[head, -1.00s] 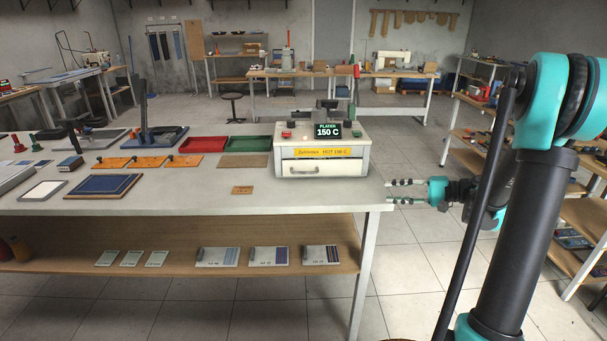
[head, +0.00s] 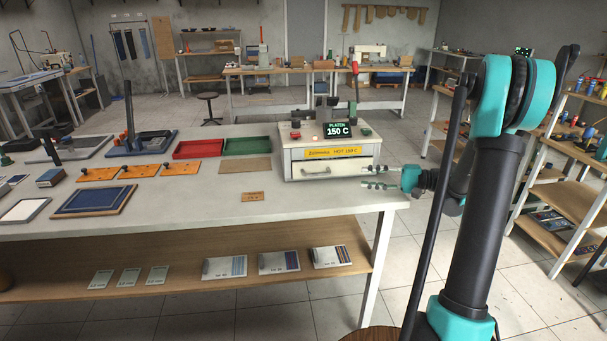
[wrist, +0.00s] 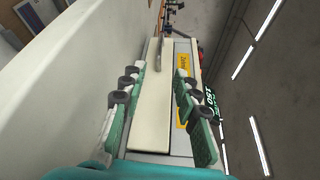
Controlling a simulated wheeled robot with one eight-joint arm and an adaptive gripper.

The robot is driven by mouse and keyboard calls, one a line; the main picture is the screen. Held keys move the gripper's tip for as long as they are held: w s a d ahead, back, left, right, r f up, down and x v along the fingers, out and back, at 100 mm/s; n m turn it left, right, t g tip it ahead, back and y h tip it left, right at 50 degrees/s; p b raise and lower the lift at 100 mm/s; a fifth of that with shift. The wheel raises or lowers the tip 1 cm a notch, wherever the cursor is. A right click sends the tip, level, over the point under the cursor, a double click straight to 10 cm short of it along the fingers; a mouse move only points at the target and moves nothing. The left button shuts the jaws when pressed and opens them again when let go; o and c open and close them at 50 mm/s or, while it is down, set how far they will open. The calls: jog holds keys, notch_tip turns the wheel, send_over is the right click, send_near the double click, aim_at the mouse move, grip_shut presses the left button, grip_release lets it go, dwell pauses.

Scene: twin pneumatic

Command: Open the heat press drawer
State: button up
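The heat press (head: 331,150) stands at the right end of the long worktable, its display reading PLATEN 150 C. Its drawer (head: 333,171) is a white front panel below a yellow label and looks closed. The drawer handle (head: 316,175) is a thin bar on that panel. My gripper (head: 370,177) is at the right front of the press, beside the drawer front, with its fingers pointing left. In the wrist view the gripper (wrist: 153,110) is open, with the drawer front (wrist: 153,95) and the handle (wrist: 159,54) seen between and beyond the fingers. Nothing is held.
The worktable (head: 200,216) carries red (head: 199,149) and green (head: 246,146) trays and several orange boards left of the press. A shelf rack (head: 560,170) stands at the right.

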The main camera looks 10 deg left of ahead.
aim_at(322, 175)
jog(key=a, duration=0.5)
jog(key=w+a+f, duration=0.1)
jog(key=a, duration=1.1)
jog(key=shift+w+a+f, duration=0.2)
jog(key=shift+w+a, duration=0.05)
jog(key=shift+w, duration=0.15)
jog(key=shift+c, duration=0.5)
grip_shut()
